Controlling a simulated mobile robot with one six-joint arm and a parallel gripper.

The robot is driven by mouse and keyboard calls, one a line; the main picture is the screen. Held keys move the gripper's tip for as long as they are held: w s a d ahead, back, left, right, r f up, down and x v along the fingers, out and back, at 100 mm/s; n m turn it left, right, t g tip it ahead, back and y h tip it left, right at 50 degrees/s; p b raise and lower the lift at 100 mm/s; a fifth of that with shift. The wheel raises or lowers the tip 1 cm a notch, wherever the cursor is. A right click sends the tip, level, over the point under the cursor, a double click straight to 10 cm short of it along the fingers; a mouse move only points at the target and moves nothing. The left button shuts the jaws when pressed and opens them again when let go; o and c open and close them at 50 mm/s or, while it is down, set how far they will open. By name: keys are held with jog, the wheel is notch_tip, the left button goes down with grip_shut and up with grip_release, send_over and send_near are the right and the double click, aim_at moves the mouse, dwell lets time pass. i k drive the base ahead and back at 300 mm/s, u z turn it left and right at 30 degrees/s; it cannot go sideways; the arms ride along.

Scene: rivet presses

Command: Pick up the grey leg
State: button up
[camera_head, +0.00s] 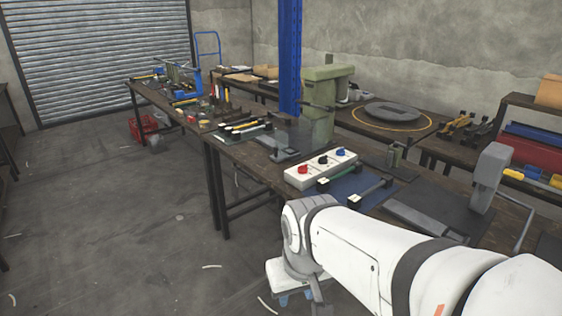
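My white arm reaches in from the lower right, in front of the bench. My gripper (297,299) hangs low at the bottom of the view, left of and below the mat, apart from the grey leg. Its fingers are mostly hidden or cut off, so I cannot see whether they are open or hold anything.
A blue post (290,60) rises behind the bench. The concrete floor (110,230) at left is mostly clear.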

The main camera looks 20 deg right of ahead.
aim_at(354, 202)
jog(key=z, duration=0.2)
jog(key=i, duration=1.3)
jog(key=z, duration=0.8)
jog(key=k, duration=0.75)
jog(key=z, duration=0.2)
jog(key=i, duration=0.8)
jog(key=u, duration=0.05)
